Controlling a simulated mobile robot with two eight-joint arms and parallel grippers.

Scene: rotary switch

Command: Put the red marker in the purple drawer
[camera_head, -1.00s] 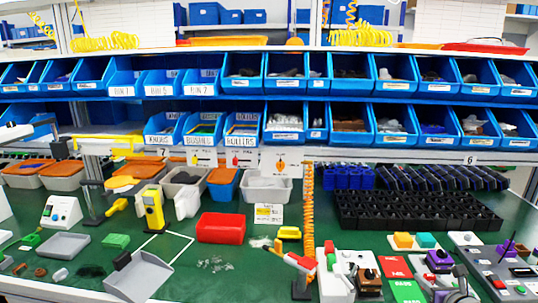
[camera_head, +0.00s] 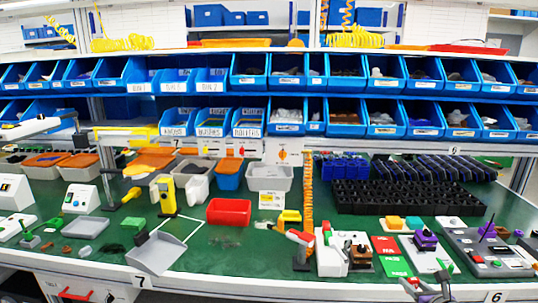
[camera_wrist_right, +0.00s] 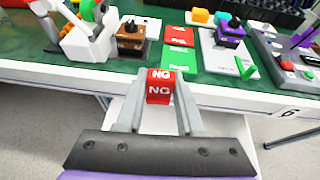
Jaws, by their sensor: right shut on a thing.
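The red marker is a small red block (camera_wrist_right: 159,87) lettered NG. In the right wrist view it sits between the two grey fingers of my right gripper (camera_wrist_right: 160,112), which is shut on it. In the head view my right gripper (camera_head: 426,290) is at the bottom edge, in front of the table's front edge, and a bit of red shows at it. The block is apart from the table top. I cannot make out a purple drawer in either view.
The green table top (camera_head: 300,262) ends in a white front edge (camera_head: 345,291).

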